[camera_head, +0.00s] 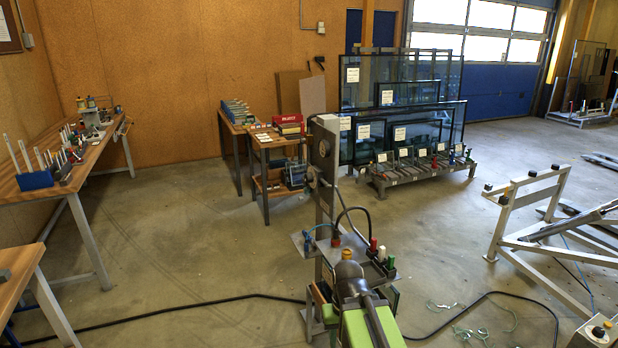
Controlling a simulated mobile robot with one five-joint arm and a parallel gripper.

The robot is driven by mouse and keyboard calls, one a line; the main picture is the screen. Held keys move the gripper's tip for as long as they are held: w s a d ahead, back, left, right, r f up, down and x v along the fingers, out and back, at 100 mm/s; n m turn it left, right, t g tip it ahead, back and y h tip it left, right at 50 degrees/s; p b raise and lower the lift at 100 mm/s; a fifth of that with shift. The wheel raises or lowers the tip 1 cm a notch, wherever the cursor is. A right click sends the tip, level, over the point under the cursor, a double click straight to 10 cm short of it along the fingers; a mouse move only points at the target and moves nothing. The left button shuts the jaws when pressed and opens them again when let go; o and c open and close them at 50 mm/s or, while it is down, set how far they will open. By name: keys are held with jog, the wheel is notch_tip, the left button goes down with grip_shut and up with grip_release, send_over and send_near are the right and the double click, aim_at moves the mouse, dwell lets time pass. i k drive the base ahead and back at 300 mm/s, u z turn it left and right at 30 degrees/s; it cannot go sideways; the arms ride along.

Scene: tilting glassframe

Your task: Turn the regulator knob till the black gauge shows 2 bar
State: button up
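A tall grey post (325,195) stands in the middle of the view. A small round dial (324,148) sits near its top, too small for a needle or number to be read. I cannot tell whether it is the black gauge. A dark round fitting (311,174) sticks out on the post's left side below it; I cannot tell whether it is the regulator knob. A green and dark grey body (368,325) with an orange cap (347,254) is low in front of the post; I cannot tell what it is. I see no gripper fingers.
A plate on the post holds red, white and green-handled tools (381,255). A glass rack (415,165) stands behind. A workbench (95,160) is at left, a metal frame (525,220) at right. A black cable (180,307) crosses the floor. Floor between bench and post is mostly clear.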

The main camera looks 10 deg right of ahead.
aim_at(308, 176)
jog(key=u, duration=0.6)
jog(key=i, duration=1.95)
jog(key=u, duration=1)
jog(key=i, duration=0.35)
